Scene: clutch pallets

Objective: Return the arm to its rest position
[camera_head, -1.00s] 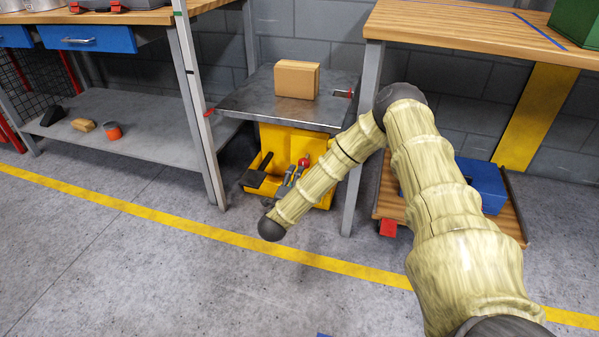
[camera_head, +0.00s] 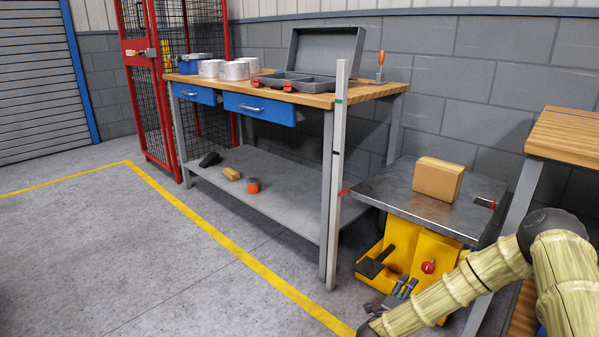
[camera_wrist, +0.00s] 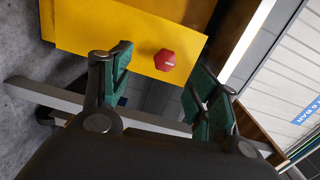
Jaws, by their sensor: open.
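My arm (camera_head: 480,280) reaches in from the lower right in the head view, its pale sleeved links bent at a dark elbow. My gripper (camera_head: 401,289) shows small and partly hidden in front of the yellow base of a metal-topped stand. In the wrist view my gripper (camera_wrist: 160,78) has its two green-padded fingers spread apart, with nothing between them. Behind the fingers lie a yellow panel (camera_wrist: 100,28) and a red knob (camera_wrist: 165,60). The gap between gripper and panel is hard to judge.
A cardboard box (camera_head: 437,179) sits on the stand's metal top (camera_head: 390,190). A workbench (camera_head: 325,99) with white cups and an open grey case stands left of it. Another wooden bench (camera_head: 565,135) is at the right. The floor (camera_head: 110,260) at front left is clear.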

